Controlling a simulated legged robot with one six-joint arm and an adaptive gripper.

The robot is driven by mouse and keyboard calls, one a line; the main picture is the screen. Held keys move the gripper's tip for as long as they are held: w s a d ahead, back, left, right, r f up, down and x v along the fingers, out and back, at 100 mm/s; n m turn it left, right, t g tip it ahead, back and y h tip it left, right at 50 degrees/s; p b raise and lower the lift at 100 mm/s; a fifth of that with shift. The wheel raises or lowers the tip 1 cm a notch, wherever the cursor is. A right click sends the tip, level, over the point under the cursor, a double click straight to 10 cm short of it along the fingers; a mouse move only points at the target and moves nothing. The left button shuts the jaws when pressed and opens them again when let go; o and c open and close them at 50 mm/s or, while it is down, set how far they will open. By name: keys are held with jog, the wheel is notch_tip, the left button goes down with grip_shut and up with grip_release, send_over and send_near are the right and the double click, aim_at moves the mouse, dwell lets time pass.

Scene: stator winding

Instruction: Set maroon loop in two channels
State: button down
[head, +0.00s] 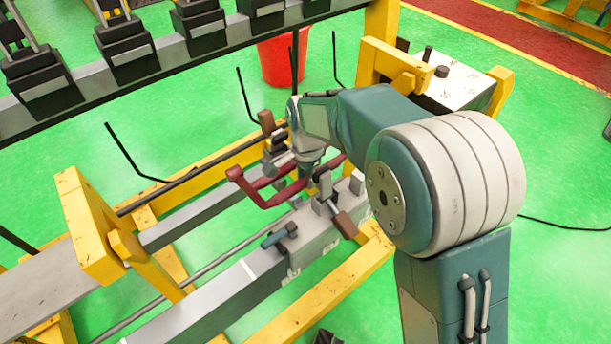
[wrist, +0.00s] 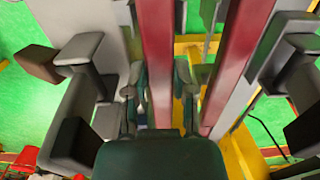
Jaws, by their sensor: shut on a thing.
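The maroon loop (head: 246,188) is above the grey beams of the yellow frame in the head view, its bent end reaching out to the left. In the wrist view its two long maroon sides (wrist: 236,60) run away from me. My gripper (wrist: 158,95) is shut on the left side of the loop. In the head view my gripper (head: 308,178) is at the loop's middle, partly hidden by my arm. Clamp-like grey holders with brown blocks stand on both sides of the loop, one at front (head: 345,222). I cannot tell whether the loop sits in the channels.
A grey beam (head: 205,308) with a dark clamp (head: 280,236) runs along the front. Yellow frame posts (head: 85,225) stand at left. Thin black rods stick up behind. A red bucket (head: 282,60) stands on the green floor. A rack of black units (head: 125,48) is at upper left.

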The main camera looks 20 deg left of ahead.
jog(key=shift+f, duration=0.1)
jog(key=shift+f, duration=0.75)
jog(key=shift+c, duration=1.8)
grip_release()
jog(key=o, duration=0.4)
jog(key=shift+c, duration=0.2)
